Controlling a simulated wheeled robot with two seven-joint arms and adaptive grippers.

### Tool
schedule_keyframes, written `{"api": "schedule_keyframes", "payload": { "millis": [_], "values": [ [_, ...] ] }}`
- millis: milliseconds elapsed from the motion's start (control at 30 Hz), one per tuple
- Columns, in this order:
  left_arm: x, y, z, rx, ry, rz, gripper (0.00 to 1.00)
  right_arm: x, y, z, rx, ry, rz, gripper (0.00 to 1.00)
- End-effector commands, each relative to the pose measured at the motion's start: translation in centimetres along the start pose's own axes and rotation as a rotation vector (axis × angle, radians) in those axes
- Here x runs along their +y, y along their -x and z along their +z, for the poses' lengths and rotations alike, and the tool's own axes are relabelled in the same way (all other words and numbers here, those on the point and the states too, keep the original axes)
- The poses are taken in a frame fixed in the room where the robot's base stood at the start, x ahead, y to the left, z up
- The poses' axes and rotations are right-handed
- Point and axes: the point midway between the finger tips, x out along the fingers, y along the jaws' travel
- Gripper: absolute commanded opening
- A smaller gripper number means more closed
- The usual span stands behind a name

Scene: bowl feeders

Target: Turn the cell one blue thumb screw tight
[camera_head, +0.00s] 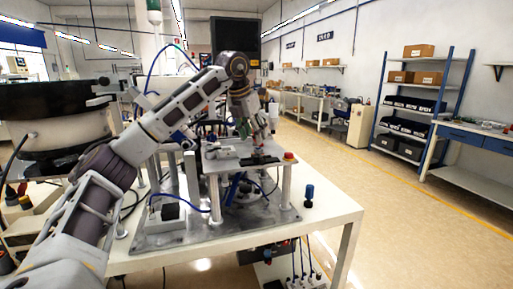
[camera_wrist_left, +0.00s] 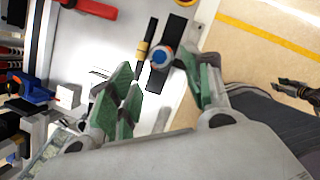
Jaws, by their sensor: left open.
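My left gripper (camera_head: 257,138) points down over the raised grey plate (camera_head: 226,165) of the feeder cell. In the left wrist view its green-padded fingers (camera_wrist_left: 157,68) are spread open. A round blue knob with an orange-red ring (camera_wrist_left: 161,57), seemingly the thumb screw, shows between the fingertips, with no clear contact on either side. Its height relative to the tips cannot be told. In the head view the gripper hides that spot. A dark pronged shape (camera_wrist_left: 297,91) at the wrist view's right edge may be my right gripper; its opening is unclear.
A red button (camera_head: 289,156) sits at the plate's right edge. A blue-topped dark cylinder (camera_head: 309,192) stands upright on the white table (camera_head: 335,207). A large black bowl feeder (camera_head: 55,105) stands at left. Open floor lies to the right, before the blue shelving (camera_head: 375,115).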

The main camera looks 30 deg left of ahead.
Motion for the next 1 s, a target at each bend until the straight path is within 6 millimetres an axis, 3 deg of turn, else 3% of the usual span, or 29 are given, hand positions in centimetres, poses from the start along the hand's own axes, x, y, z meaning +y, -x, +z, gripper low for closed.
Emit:
{"api": "schedule_keyframes", "payload": {
  "millis": [200, 400, 833, 1000],
  "values": [
    [0.0, -2.9, -0.1, 0.001, 0.0, 0.0, 0.49, -0.2, 0.7, -0.7, 0.02, 0.0, -0.004, 0.4],
    [0.0, -4.5, 0.0, 0.0, 0.0, 0.0, 0.49, -0.2, 1.5, -1.4, 0.041, 0.001, -0.006, 0.4],
    [0.0, -5.0, 0.0, -0.001, 0.0, 0.0, 0.49, -0.3, 1.5, -0.8, 0.033, 0.002, -0.007, 0.4],
    [0.0, -5.0, 0.0, -0.001, 0.0, 0.0, 0.28, -0.3, 1.4, -0.8, 0.032, 0.002, -0.007, 0.4]
  ]
}}
